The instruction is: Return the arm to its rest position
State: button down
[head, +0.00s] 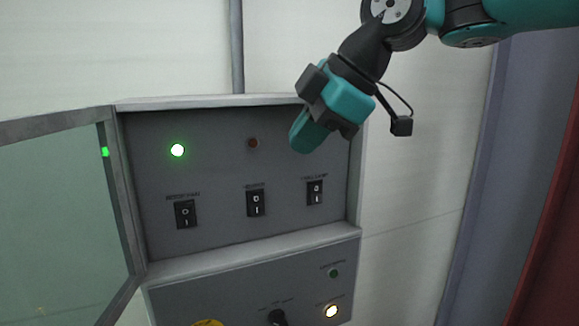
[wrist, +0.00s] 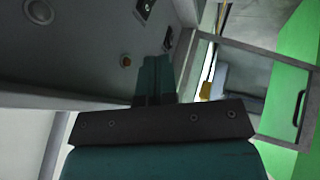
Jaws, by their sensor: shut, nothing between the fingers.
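My gripper (head: 302,140) is teal and dark grey and hangs at the upper right of the open control box (head: 230,101) in the head view. It points down and to the left, in front of the box's grey panel, and is shut and empty. Part of the panel's upper right is hidden behind it. In the wrist view the shut fingers (wrist: 155,75) lie against a backdrop of the grey panel (wrist: 80,45). I cannot tell the exact gap between the fingertips and the panel.
The box's glass door (head: 60,210) stands open at the left. The panel has a lit green lamp (head: 177,150), a dark red lamp (head: 253,143) and three rocker switches (head: 256,203). Below are a lit yellowish lamp (head: 331,311) and a black knob (head: 278,317). Pale wall is clear to the right.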

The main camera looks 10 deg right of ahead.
jog(key=shift+s+d+r, duration=0.1)
jog(key=shift+r, duration=0.15)
jog(key=s+d+f+m+g+b, duration=0.1)
jog(key=s+d+f+m, duration=0.1)
jog(key=s+f+m, duration=0.2)
jog(key=s+d+f+m+g+h+b, duration=0.1)
jog(key=s+d+f+m+b, duration=0.1)
jog(key=s+f, duration=0.6)
jog(key=s+d+f+m+g+h+b, duration=0.1)
jog(key=s+f+m, duration=0.5)
jog(key=f, duration=0.6)
jog(key=s+d+b, duration=0.1)
jog(key=d, duration=0.1)
jog(key=shift+d+m+g, duration=0.3)
jog(key=shift+g, duration=0.1)
